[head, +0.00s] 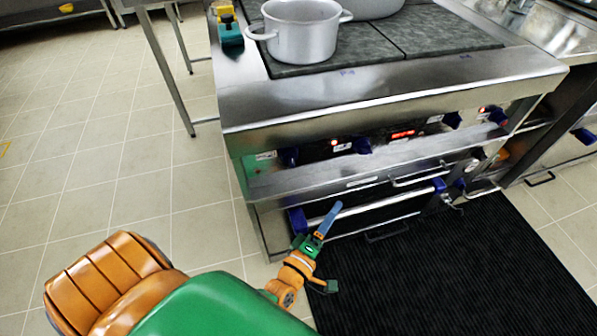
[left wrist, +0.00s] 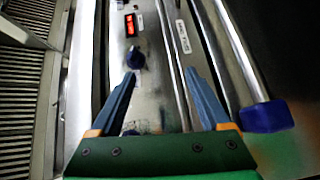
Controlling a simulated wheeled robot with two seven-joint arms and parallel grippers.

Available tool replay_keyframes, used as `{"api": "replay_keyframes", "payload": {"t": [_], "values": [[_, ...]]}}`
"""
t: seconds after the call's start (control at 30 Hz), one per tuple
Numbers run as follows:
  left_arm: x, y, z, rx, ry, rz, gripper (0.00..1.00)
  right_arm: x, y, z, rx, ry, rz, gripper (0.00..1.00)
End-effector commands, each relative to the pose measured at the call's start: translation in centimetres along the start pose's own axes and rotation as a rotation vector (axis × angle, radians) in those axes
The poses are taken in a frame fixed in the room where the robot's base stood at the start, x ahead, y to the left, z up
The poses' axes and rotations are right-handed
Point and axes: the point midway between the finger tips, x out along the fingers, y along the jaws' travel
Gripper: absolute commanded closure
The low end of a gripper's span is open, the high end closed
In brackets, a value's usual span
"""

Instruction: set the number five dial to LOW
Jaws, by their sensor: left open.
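I cannot read which is number five, nor the LOW mark. My left gripper (head: 325,222) is in front of the lower oven door, below the strip. My right gripper is not in view.
A pale pot (head: 305,32) stands on the dark cooktop. The oven door bar (head: 375,203) with blue ends juts out. A black mat (head: 450,270) covers the floor at right; tiled floor at left is clear.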

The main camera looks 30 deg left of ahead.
Motion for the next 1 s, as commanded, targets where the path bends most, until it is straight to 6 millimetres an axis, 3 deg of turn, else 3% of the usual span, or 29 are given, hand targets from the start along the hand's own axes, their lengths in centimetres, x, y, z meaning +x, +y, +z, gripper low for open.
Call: {"api": "replay_keyframes", "payload": {"t": [0.03,0.1,0.23,0.33,0.43,0.7,1.0], "values": [[0.8,-0.1,-0.7,-0.179,0.073,0.122,0.2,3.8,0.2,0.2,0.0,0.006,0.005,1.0],[0.9,2.2,-2.8,-0.474,0.174,0.306,0.2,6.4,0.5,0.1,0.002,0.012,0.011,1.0],[-0.9,4.0,-7.0,-0.99,0.314,0.623,0.2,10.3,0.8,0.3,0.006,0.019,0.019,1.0],[-2.2,4.4,-8.9,-1.215,0.368,0.762,0.2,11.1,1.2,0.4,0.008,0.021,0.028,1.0],[-2.0,5.4,-10.1,-1.27,0.382,0.797,0.2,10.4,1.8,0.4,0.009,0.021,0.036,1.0],[1.6,7.2,-13.4,-1.263,0.381,0.793,0.2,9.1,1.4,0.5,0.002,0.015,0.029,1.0],[2.2,7.3,-14.1,-1.262,0.383,0.79,0.2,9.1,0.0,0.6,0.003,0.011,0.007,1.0]]}}
